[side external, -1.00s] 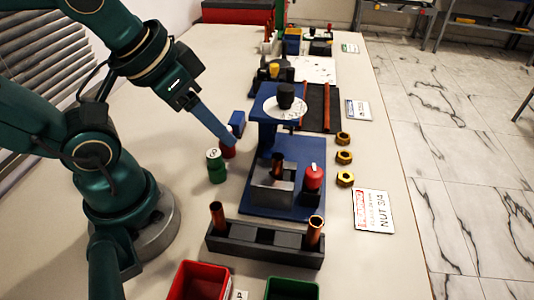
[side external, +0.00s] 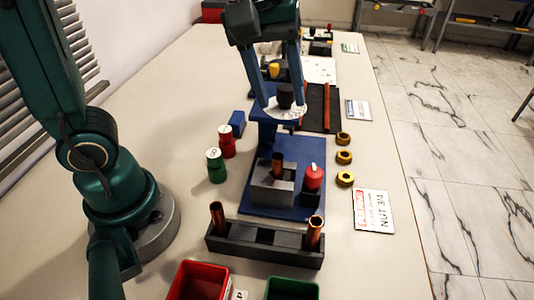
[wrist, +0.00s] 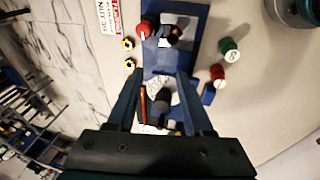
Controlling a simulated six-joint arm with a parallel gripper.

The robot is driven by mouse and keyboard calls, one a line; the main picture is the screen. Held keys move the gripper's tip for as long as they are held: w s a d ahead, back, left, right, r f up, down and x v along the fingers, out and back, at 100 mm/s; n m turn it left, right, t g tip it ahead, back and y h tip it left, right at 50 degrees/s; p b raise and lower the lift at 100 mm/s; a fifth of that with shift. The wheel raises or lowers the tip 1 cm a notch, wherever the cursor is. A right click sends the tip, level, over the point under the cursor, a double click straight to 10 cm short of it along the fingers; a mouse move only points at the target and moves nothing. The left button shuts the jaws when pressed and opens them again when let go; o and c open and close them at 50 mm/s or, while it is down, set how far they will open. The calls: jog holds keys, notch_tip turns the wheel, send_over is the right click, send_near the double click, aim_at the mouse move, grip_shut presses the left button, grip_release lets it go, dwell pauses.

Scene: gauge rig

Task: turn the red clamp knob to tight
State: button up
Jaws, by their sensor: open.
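The red clamp knob (side external: 313,178) stands upright at the right of the blue rig base (side external: 292,150), beside a grey block (side external: 272,188) holding a copper tube. It has a white mark on top; I cannot read its setting. In the wrist view the red knob (wrist: 144,28) lies beyond my fingertips, upper left of centre. My gripper (side external: 281,104) is open and empty, pointing down, with its blue fingers apart around the black knob (side external: 285,94) above the white dial. I cannot tell whether they touch it. The gripper also fills the lower wrist view (wrist: 160,74).
Red (side external: 227,142) and green (side external: 216,166) canisters and a blue block (side external: 237,123) stand left of the rig. Several brass nuts (side external: 344,157) lie to the right. A dark rack (side external: 265,241) with copper tubes and two bins are in front. The table's left side is mostly clear.

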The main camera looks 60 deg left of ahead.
jog(key=g, duration=0.2)
send_over(315, 172)
jog(key=a, duration=0.2)
notch_tip(315, 172, down, 4)
jog(key=shift+g+y, duration=0.3)
jog(key=shift+g, duration=0.1)
jog(key=f, duration=0.1)
jog(key=d+f, duration=0.2)
jog(key=shift+w+f, duration=0.1)
jog(key=shift+f, duration=3)
grip_shut()
jog(key=shift+m, duration=0.9)
